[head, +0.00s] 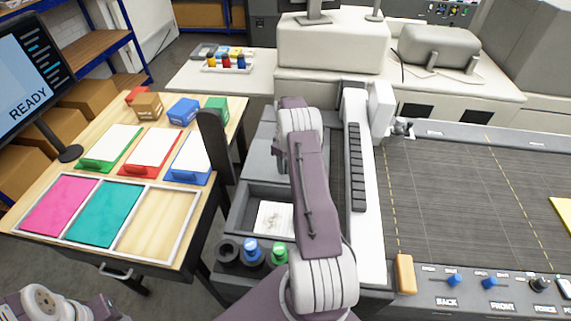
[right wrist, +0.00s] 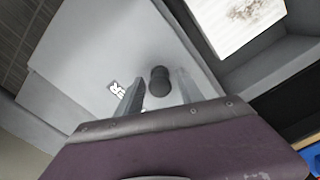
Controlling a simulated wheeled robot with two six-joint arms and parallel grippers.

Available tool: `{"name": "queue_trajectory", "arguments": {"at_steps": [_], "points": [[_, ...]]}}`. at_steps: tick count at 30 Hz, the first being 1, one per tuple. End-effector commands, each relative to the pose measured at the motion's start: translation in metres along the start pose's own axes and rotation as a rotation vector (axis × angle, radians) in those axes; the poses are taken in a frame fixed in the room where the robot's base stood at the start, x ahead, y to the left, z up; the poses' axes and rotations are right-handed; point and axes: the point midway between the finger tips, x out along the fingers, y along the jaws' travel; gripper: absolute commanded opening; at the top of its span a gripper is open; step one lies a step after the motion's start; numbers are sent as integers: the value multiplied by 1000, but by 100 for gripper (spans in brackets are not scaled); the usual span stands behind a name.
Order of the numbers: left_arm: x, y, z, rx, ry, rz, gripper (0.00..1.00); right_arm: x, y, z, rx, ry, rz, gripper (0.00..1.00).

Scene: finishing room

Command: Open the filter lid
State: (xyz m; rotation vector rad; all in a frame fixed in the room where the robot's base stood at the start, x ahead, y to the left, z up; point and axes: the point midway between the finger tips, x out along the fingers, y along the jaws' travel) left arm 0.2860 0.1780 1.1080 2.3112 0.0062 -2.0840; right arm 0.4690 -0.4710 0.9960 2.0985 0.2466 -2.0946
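In the right wrist view, a flat grey panel with a black knob (right wrist: 160,80) and a small white label (right wrist: 117,89) looks like the filter lid (right wrist: 95,55). It appears shut. My right gripper (right wrist: 160,76) is open, with one finger on each side of the knob and a gap to both. I cannot tell how far the fingertips reach down beside it. In the head view, part of the grey lid (head: 260,158) shows left of my right arm, which hides the knob and the fingers. Of my left arm only links show at the bottom left; its gripper is out of view.
Blue and green capped bottles (head: 251,251) stand near the front. A dark upright post (head: 214,145) is at the left, beside the wooden table (head: 232,112). A conveyor (head: 460,190) runs at the right.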

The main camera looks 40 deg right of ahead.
Motion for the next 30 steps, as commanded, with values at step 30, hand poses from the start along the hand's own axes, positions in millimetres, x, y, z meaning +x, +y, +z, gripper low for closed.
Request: {"name": "queue_trajectory", "arguments": {"at_steps": [30], "points": [[22,0,2,0,0,0,36,-91,0,0,0,-1,0,44]]}}
